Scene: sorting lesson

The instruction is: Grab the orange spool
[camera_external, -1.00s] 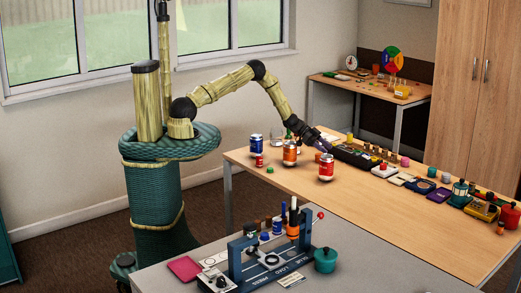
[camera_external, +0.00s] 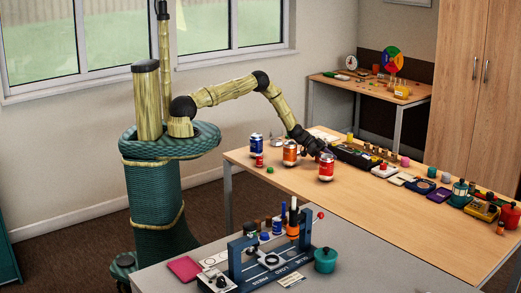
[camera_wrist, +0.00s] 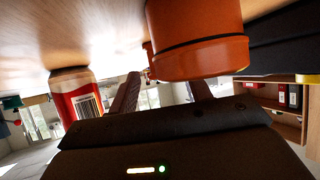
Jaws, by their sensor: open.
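A large orange rounded body with a dark band (camera_wrist: 195,45), which looks like the orange spool, fills the upper middle of the wrist view, against the tabletop. It is close to my gripper (camera_wrist: 163,88), whose two fingers are apart with nothing visibly held between them; I cannot tell whether they touch it. In the external view my gripper (camera_external: 317,151) is low over the wooden table, just behind the red can (camera_external: 326,168).
The red can also stands left in the wrist view (camera_wrist: 75,97). The wooden table's front right (camera_external: 400,220) is clear.

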